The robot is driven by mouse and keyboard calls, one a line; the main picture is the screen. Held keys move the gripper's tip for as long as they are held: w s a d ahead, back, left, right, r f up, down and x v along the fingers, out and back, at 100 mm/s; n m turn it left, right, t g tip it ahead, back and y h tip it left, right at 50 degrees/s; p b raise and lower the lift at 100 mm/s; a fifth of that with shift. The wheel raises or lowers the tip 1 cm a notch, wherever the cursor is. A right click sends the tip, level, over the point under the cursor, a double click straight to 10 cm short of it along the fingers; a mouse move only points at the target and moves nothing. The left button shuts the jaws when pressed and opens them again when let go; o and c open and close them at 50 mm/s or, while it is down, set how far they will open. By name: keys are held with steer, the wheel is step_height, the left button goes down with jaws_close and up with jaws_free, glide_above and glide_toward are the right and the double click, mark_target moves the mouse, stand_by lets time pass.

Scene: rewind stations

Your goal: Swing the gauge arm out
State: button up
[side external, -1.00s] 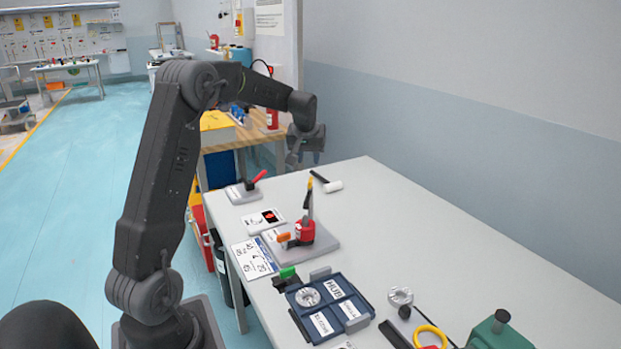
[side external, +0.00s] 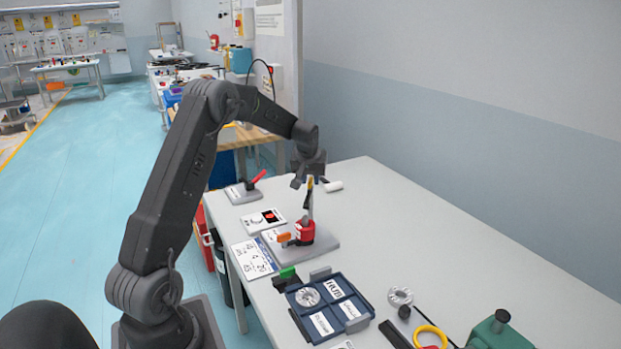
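The gauge arm (side external: 308,204) is a thin dark upright piece with a yellow tip. It stands on a red body (side external: 303,232) with an orange knob (side external: 284,238), mounted on a grey base plate (side external: 322,244) on the table. My gripper (side external: 309,182) points down right at the top of the gauge arm. Its fingers look apart, with the yellow tip showing between or just behind them. I cannot tell whether they touch it.
A lever with a red handle (side external: 256,179) stands behind on the table. A blue tray (side external: 319,330) with labelled compartments, a yellow ring (side external: 431,333) and a green device (side external: 497,335) are at the front. A white-ended tool (side external: 333,186) lies behind the gripper. The right tabletop is clear.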

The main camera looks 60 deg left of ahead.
jaws_close()
stand_by(0.5)
steer(key=m+h, duration=0.1)
steer(key=m, duration=0.2)
steer(key=shift+m+t, duration=0.4)
steer(key=m+h, duration=0.1)
steer(key=m, duration=0.2)
steer(key=shift+m+t, duration=0.3)
steer(key=m+h, duration=0.1)
steer(key=m, duration=0.1)
steer(key=m+h, duration=0.1)
steer(key=m, duration=0.2)
steer(key=shift+h, duration=0.3)
steer(key=shift+m+g+h, duration=0.2)
steer(key=shift+m+h, duration=0.25)
steer(key=shift+m, duration=0.95)
steer(key=shift+m+g+h, duration=0.2)
steer(key=shift+m+h, duration=0.25)
steer(key=shift+m, duration=0.95)
steer(key=shift+o, duration=1)
jaws_free()
steer(key=shift+d, duration=0.1)
